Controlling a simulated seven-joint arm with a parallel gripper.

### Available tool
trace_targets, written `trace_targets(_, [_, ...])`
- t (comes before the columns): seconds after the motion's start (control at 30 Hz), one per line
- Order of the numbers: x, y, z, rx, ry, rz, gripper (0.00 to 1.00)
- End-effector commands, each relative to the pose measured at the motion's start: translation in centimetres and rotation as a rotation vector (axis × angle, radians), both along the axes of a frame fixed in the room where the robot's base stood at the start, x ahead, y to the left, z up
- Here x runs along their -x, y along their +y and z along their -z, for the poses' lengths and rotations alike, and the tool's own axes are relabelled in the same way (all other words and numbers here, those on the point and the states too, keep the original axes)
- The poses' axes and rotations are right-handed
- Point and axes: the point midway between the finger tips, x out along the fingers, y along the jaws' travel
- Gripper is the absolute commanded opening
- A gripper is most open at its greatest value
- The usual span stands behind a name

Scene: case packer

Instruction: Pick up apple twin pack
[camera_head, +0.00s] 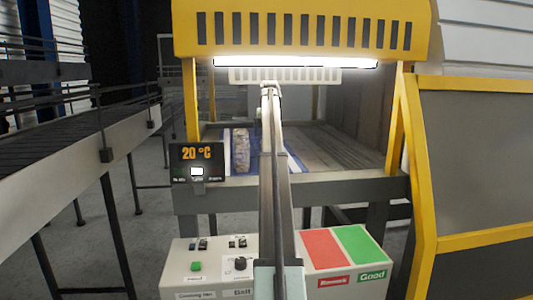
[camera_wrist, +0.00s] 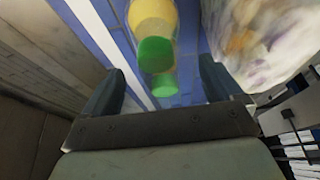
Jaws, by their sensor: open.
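In the wrist view, a yellow item with two green caps (camera_wrist: 154,54), which looks like the apple twin pack, lies on a blue and white surface (camera_wrist: 104,37). The green caps are nearest to me. My gripper (camera_wrist: 161,66) is open, and the caps show between its two dark fingers, with a gap on each side. I cannot tell how far the fingers are above it. In the head view my arm hides the gripper and the green-capped item.
A wrapped, patterned pack (camera_wrist: 262,40) lies close to the right finger; it appears to be the pack (camera_head: 241,152) left of my arm in the head view. The yellow machine hood (camera_head: 300,30) overhangs the conveyor. A control box (camera_head: 215,272) with red and green pads stands in front.

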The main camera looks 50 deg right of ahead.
Motion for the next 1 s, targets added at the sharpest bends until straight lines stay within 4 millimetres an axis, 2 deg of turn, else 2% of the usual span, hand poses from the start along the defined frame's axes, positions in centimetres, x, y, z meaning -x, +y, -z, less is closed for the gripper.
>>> trace_targets(0.2, [-0.9, -0.7, 2.7, -0.001, 0.001, 0.000, 0.93])
trace_targets(0.5, [-1.0, -0.9, 3.1, 0.001, -0.001, 0.000, 0.92])
trace_targets(1.0, [-1.0, -0.9, 3.1, 0.000, 0.000, 0.000, 0.44])
